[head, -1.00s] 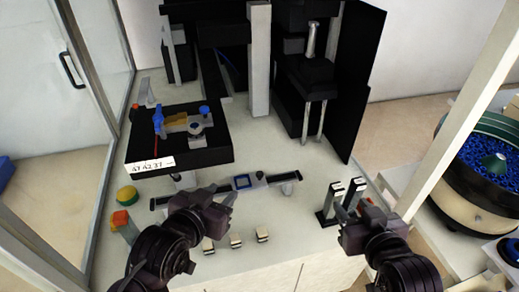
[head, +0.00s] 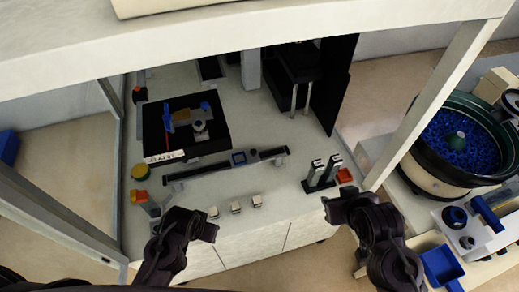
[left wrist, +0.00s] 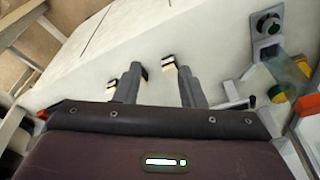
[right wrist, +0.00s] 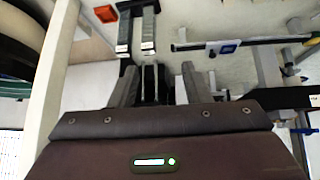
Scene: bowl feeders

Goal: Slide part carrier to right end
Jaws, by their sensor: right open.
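The part carrier (head: 238,158), a small block with a blue square frame, sits partway along a dark slide rail (head: 205,170) on the bench. The carrier also shows in the right wrist view (right wrist: 228,47), with the rail (right wrist: 272,41) running sideways. My left gripper (head: 208,228) is open and empty, at the bench's front edge, apart from the carrier. In the left wrist view its two fingers (left wrist: 157,90) are spread. My right gripper (head: 338,203) is open and empty, in front of the bench and right of the carrier. Its fingers (right wrist: 158,88) are apart.
A black fixture box (head: 186,127) is behind the rail. A blue-filled bowl feeder (head: 460,145) stands at right.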

